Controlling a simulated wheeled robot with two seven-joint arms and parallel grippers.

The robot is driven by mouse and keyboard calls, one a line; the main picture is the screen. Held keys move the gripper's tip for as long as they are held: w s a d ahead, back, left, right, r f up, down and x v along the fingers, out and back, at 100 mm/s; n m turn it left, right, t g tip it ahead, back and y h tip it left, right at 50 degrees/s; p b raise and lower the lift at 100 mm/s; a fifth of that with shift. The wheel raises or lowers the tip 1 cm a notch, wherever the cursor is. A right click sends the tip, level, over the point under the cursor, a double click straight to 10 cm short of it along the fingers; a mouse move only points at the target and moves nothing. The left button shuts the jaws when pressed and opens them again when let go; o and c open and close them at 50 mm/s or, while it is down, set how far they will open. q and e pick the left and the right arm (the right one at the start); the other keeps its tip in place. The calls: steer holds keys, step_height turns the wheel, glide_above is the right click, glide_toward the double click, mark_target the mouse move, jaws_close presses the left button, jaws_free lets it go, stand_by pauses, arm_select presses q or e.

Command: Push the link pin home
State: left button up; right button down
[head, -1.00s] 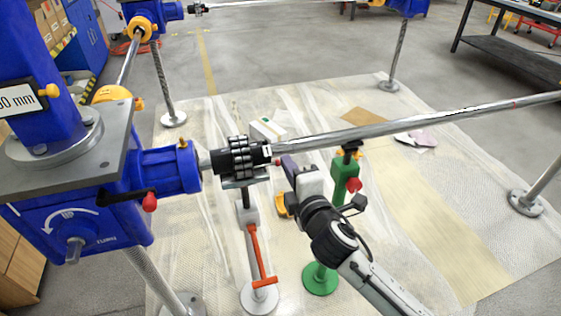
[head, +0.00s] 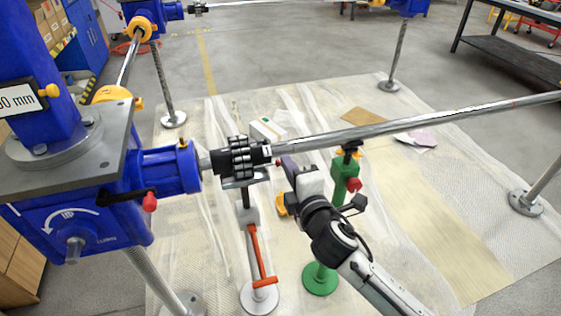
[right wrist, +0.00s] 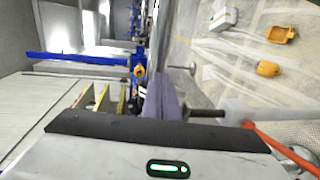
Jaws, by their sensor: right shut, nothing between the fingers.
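The black chain coupling (head: 240,157) joins the stub shaft of the blue gearbox (head: 165,170) to the long steel shaft (head: 420,122). A small red tip (head: 277,162) shows at the coupling's right end; I cannot tell whether it belongs to the link pin, and I cannot make out the pin itself. My right gripper (head: 287,163) is shut and empty, just right of the coupling and below the shaft. Its closed purple-grey fingers show in the right wrist view (right wrist: 158,97), close to the shaft. Contact cannot be told. My left gripper is not in view.
A grey stand with an orange lever (head: 258,255) stands under the coupling. A green stand with a red knob (head: 343,185) stands under the shaft, close to my right arm. A white-green box (head: 268,128) lies behind. Plastic sheeting (head: 420,230) covers the floor.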

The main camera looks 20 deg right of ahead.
steer(key=shift+a, duration=0.15)
steer(key=shift+s+a, duration=0.1)
steer(key=shift+a, duration=2.6)
stand_by(0.6)
steer(key=shift+d, duration=0.3)
stand_by(0.3)
steer(key=shift+s, duration=0.15)
steer(key=p, duration=0.2)
glide_toward(263, 162)
steer(key=shift+d, duration=0.2)
